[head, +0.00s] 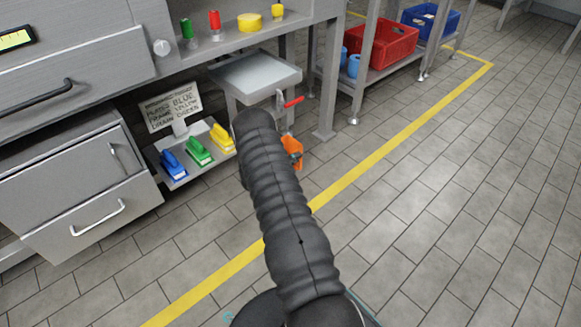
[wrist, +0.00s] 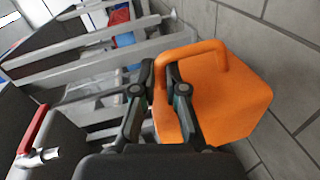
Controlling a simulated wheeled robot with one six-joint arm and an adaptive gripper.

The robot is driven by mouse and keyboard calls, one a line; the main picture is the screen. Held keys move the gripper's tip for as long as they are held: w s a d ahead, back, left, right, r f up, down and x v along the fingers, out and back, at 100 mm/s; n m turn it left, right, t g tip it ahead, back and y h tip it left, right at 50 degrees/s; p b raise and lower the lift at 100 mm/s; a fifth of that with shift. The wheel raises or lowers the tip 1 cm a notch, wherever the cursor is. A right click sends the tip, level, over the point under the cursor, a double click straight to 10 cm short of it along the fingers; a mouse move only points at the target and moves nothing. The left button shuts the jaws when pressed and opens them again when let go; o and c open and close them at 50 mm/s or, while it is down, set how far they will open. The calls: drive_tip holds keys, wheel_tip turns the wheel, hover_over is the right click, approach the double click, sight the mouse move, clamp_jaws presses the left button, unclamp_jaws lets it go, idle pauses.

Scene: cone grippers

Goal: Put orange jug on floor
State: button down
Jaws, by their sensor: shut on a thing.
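The orange jug (wrist: 235,100) fills the right middle of the wrist view, its handle arching towards the left. My gripper (wrist: 162,72) is shut on the jug's handle. In the head view most of the jug (head: 293,146) is hidden behind my arm; a small orange part shows to the right of the arm's far end. The grey tiled floor (head: 420,220) spreads below and to the right. I cannot tell from these views whether the jug's base touches the floor.
A metal stand with a tray top (head: 256,76) is beside the jug, with a red-handled valve (head: 292,102) near it. Blue, green and yellow brushes (head: 199,151) lie on a low shelf at left. A red crate (head: 380,45) sits on a rack behind. Open floor lies right of the yellow line (head: 400,132).

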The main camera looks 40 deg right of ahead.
drive_tip(key=shift+w+a+f, duration=0.2)
drive_tip(key=shift+w+f, duration=0.15)
drive_tip(key=shift+w, duration=0.15)
drive_tip(key=shift+w+a+f, duration=0.15)
drive_tip(key=shift+w+f, duration=0.15)
drive_tip(key=shift+w, duration=0.2)
drive_tip(key=shift+f+b, duration=0.45)
drive_tip(key=shift+f, duration=1.55)
drive_tip(key=c, duration=1.2)
unclamp_jaws()
